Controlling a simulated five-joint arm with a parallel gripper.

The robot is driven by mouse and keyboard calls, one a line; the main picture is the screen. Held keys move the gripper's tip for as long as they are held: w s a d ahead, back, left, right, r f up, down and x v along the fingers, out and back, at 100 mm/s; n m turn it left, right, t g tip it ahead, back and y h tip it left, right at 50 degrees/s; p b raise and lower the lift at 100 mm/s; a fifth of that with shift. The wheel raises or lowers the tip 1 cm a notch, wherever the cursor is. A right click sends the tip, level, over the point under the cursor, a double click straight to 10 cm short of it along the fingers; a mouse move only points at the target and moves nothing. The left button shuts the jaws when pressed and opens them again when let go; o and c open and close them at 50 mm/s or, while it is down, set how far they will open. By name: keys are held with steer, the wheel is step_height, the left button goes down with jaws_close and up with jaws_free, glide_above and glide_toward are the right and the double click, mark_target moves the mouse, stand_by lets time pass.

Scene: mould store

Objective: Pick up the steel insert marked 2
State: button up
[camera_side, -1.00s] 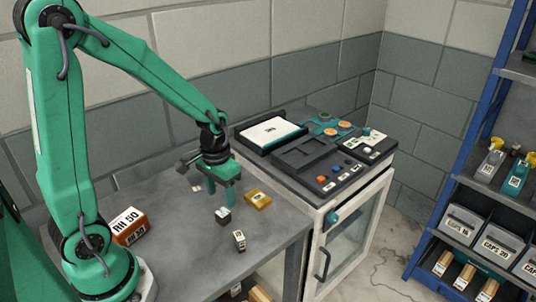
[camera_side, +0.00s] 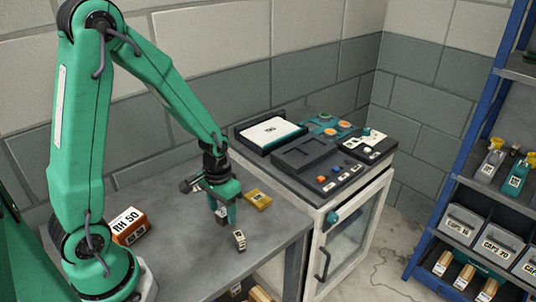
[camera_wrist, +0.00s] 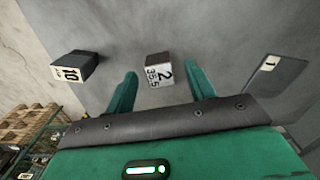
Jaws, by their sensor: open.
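The steel insert marked 2 (camera_wrist: 158,71) is a small dark block with a white label, standing on the grey bench. In the wrist view it sits ahead of and between the two green fingers of my gripper (camera_wrist: 163,80), with a gap on each side. In the side view my gripper (camera_side: 223,209) is low over the bench, fingers apart around the insert, which they partly hide. My gripper is open and holds nothing.
A block marked 10 (camera_wrist: 76,66) lies left in the wrist view, a grey piece marked 1 (camera_wrist: 275,75) right. In the side view a dark block (camera_side: 239,240) stands in front, a yellow block (camera_side: 257,199) behind right, and an orange-white box (camera_side: 128,225) at left.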

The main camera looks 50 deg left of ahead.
steer(key=shift+f, duration=0.95)
jaws_close()
